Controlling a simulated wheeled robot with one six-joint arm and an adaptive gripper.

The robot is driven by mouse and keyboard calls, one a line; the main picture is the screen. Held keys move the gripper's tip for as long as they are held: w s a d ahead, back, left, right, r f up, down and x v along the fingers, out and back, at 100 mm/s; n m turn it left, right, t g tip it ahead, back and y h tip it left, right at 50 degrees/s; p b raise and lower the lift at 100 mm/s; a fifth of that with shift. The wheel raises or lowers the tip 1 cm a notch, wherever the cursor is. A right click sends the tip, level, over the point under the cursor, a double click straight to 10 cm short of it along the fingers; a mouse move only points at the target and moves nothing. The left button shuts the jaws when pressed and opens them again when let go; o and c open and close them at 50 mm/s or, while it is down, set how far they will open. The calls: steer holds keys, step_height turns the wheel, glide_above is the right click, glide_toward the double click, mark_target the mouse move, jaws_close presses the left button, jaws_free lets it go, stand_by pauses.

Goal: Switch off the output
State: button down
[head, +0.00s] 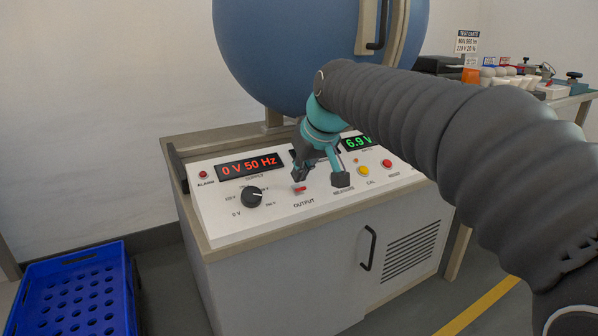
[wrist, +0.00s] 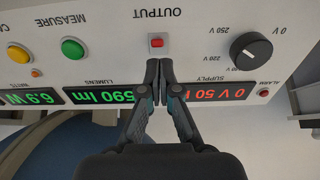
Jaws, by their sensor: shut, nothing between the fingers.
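The small red OUTPUT switch (head: 299,189) sits on the white sloping panel (head: 232,222), above its OUTPUT label. It also shows in the wrist view (wrist: 156,43), just beyond my fingertips. The supply display (head: 249,166) reads 0 V 50 Hz in red. In the wrist view the green lumens display (wrist: 101,94) reads 590 lm, partly covered by my finger. The switch's position is too small to read.
A black voltage knob (head: 251,196) sits left of the switch. The green MEASURE button (wrist: 72,48), yellow CAL button (head: 363,171) and red RESET button (head: 387,163) lie right in the head view. A large blue sphere (head: 270,50) stands behind. A blue crate (head: 75,290) is on the floor.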

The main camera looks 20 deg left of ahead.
steer(key=shift+s, duration=0.1)
steer(key=shift+s+d+r, duration=0.2)
steer(key=shift+s+d, duration=0.25)
steer(key=shift+d, duration=0.05)
stand_by(0.3)
steer(key=shift+s+d+r, duration=0.15)
steer(key=shift+s+d, duration=0.15)
steer(key=shift+d, duration=0.2)
steer(key=s+d+r+b, duration=0.1)
steer(key=s+d+r, duration=0.1)
steer(key=s+d, duration=0.4)
steer(key=shift+s, duration=0.15)
